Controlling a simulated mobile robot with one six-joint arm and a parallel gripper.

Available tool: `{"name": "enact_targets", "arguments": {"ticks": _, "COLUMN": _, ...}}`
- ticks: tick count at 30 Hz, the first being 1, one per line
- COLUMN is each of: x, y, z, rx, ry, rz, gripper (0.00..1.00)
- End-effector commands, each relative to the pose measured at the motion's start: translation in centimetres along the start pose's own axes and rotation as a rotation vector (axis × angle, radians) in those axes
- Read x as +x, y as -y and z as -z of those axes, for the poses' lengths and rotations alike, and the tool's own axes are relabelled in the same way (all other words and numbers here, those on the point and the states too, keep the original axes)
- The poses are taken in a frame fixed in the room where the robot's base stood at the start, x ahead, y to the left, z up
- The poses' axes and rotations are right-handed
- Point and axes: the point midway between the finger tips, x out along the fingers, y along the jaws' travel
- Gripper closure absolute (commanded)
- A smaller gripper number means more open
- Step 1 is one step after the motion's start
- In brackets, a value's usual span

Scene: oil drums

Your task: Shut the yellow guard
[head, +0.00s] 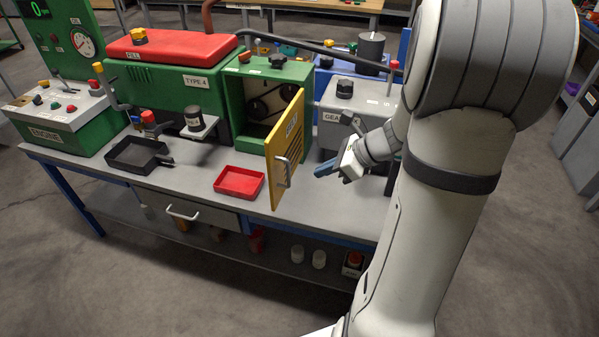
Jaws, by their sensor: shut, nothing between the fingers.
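The yellow guard (285,150) is a hinged door with slots and a grey handle (283,172). It stands wide open, swung out toward the front from the right side of the green housing (249,92). The housing's opening shows dark pulleys inside. My gripper (318,171) is to the right of the guard, apart from it in the picture, with blue-grey fingertips pointing left toward it. The fingers are shut and empty.
A red tray (239,182) lies on the bench left of the guard, and a black tray (137,155) lies farther left. The grey gear housing (346,107) stands behind my gripper. The bench's front edge (220,203) is mostly clear.

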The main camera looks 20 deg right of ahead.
Motion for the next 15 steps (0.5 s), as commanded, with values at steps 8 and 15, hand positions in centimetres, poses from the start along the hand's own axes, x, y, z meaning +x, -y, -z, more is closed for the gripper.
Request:
{"name": "enact_targets", "arguments": {"ticks": 8, "x": 5.7, "y": -0.2, "z": 0.1, "rx": -0.002, "ry": -0.002, "rz": -0.008, "gripper": 1.00}}
{"name": "enact_targets", "arguments": {"ticks": 15, "x": 9.8, "y": -0.2, "z": -1.0, "rx": -0.007, "ry": -0.003, "rz": -0.006, "gripper": 1.00}}
